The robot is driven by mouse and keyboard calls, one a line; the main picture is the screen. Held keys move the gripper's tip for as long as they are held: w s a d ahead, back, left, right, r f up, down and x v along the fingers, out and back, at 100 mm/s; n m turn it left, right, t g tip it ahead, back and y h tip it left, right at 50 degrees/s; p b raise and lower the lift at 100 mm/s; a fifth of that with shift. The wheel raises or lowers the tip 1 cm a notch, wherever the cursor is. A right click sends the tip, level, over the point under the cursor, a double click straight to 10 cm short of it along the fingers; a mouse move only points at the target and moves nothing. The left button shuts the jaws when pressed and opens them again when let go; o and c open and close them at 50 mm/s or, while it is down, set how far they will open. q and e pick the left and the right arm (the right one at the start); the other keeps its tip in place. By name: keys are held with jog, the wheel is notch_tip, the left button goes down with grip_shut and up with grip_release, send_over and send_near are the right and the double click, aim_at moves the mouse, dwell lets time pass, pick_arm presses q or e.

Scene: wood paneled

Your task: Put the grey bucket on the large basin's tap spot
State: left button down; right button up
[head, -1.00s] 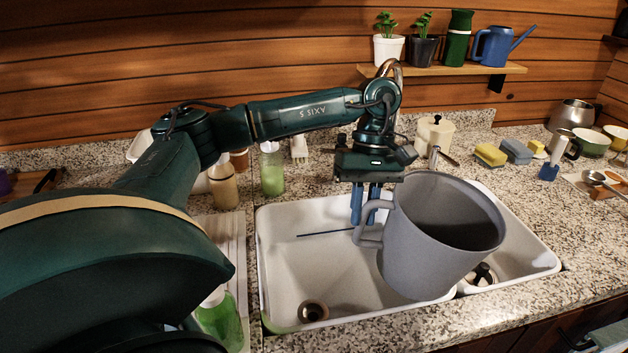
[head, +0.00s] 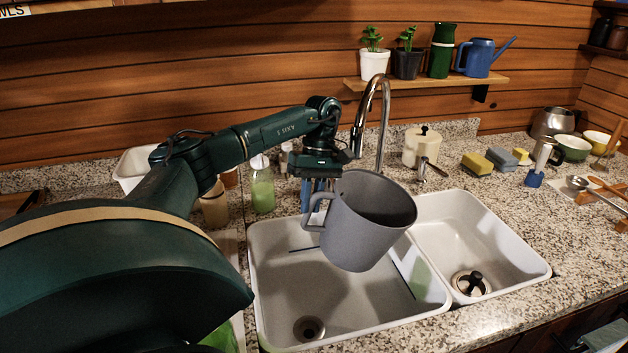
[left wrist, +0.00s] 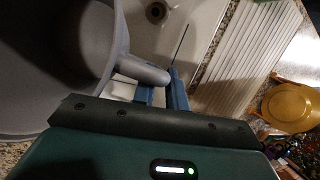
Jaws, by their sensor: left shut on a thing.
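The grey bucket (head: 367,222) is a large mug-shaped vessel with a side handle, tilted a little, in the air over the large basin (head: 283,290). My left gripper (head: 314,200) is shut on its handle, at the bucket's left side. In the left wrist view the bucket (left wrist: 60,60) fills the upper left, and the blue fingers of my left gripper (left wrist: 162,92) close around the handle. The chrome tap (head: 385,110) arches up behind the bucket. The bucket hides part of the basin. My right gripper is not in view.
A smaller basin (head: 478,240) with a drain lies to the right, past a divider. A green soap bottle (head: 262,185) stands behind the large basin on the left. A cream canister (head: 421,148) and sponges (head: 477,163) stand on the right counter. A shelf (head: 430,84) with plants hangs above.

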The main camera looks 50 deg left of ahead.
aim_at(311, 228)
pick_arm(q)
jog(key=shift+r, duration=0.1)
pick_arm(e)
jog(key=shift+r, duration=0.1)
